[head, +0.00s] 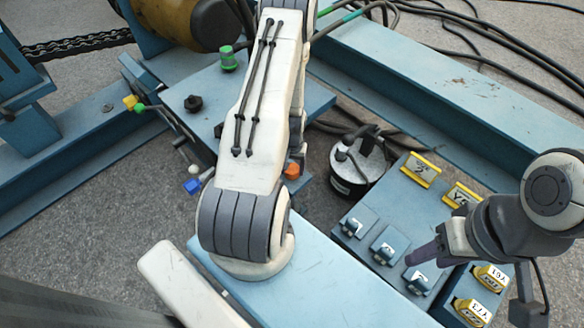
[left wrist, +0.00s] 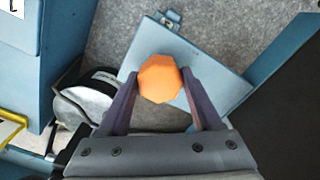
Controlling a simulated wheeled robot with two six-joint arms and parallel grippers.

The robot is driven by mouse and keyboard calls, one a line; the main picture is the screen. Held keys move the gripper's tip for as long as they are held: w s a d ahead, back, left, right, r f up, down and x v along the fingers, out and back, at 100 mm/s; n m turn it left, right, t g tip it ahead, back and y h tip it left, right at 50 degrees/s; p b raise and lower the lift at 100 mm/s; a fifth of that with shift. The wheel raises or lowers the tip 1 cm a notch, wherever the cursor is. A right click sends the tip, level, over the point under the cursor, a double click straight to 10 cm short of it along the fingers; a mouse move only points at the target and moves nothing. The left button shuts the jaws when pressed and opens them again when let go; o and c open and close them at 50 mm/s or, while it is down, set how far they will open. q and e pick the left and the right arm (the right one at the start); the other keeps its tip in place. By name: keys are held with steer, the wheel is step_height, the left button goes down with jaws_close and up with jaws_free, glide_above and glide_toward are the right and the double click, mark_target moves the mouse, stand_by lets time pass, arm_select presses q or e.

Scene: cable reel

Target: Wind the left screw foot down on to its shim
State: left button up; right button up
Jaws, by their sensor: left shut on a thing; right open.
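An orange faceted screw head (left wrist: 160,79) sits between the two dark fingers of my left gripper (left wrist: 158,84), which is shut on it. Below it in the left wrist view is a light blue plate (left wrist: 222,86) over grey ground. The screw's shank and any shim under it are hidden. In the head view the orange head (head: 292,171) shows just right of my left arm, which hides the left gripper there. My right gripper (head: 414,258) is open and empty, above the blue block with labelled parts at the right.
A silver and black round canister (head: 358,165) stands right of the orange head; it also shows in the left wrist view (left wrist: 85,100). The blue block (head: 395,215) carries yellow labelled tags. A green knob (head: 228,58) and black knob (head: 193,103) stand on the blue frame. Cables lie behind.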

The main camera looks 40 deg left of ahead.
mark_target(292, 169)
arm_select(q)
steer(key=shift+d, duration=0.1)
steer(key=o, duration=1.4)
steer(key=shift+c, duration=0.2)
step_height(292, 169, up, 10)
steer(key=p, duration=0.4)
steer(key=shift+r, duration=0.25)
